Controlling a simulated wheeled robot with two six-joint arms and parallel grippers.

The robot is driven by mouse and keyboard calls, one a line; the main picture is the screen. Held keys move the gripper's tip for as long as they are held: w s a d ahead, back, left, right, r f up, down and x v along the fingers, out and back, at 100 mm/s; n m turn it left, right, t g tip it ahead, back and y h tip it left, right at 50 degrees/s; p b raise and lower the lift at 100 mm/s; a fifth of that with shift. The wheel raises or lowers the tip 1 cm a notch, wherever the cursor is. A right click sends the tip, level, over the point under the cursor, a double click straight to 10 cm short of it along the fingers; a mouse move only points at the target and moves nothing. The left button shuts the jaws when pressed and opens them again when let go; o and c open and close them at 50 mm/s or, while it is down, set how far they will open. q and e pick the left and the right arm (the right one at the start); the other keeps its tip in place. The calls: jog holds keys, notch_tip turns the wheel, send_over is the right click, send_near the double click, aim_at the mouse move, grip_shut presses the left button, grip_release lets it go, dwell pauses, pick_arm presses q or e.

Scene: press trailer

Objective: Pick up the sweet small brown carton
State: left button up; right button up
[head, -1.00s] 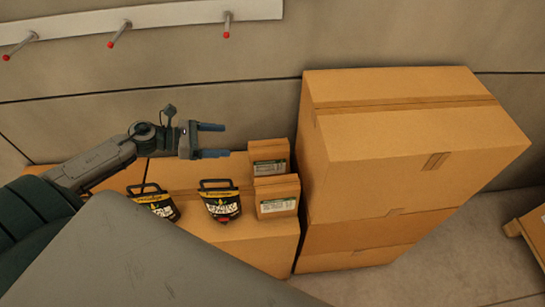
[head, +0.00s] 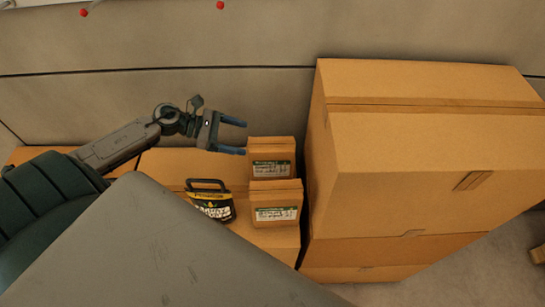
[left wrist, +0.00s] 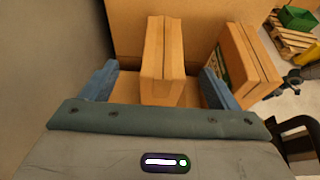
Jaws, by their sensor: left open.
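Two small brown cartons with white-and-green labels stand on a large box. The back carton (head: 271,158) is nearer the wall, and the front carton (head: 276,204) is nearer me. My left gripper (head: 243,137) is open and empty, just left of the back carton, pointing right. In the left wrist view, the back carton (left wrist: 162,60) is ahead between the open fingers (left wrist: 158,74); I cannot tell whether its near end is between the tips. The front carton (left wrist: 243,64) shows outside the right finger. The label words are too small to read. My right gripper is not in view.
A black-and-yellow package with a handle (head: 211,203) stands left of the front carton. Tall stacked boxes (head: 430,150) rise close on the right. The wall (head: 180,45) runs behind. The wrist view shows a green crate (left wrist: 298,18) on a pallet.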

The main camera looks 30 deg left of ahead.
aim_at(265, 144)
pick_arm(q)
jog(key=p+x, duration=0.1)
jog(key=x, duration=0.3)
jog(key=shift+w+d+p, duration=0.15)
jog(key=shift+d+p, duration=0.35)
jog(key=shift+p, duration=0.05)
jog(key=p+x, duration=0.2)
jog(key=x, duration=0.1)
jog(key=shift+f, duration=0.15)
jog(key=shift+w+d+f, duration=0.15)
jog(key=shift+d+f, duration=0.25)
jog(key=shift+d, duration=0.05)
grip_shut()
jog(key=shift+w, duration=0.1)
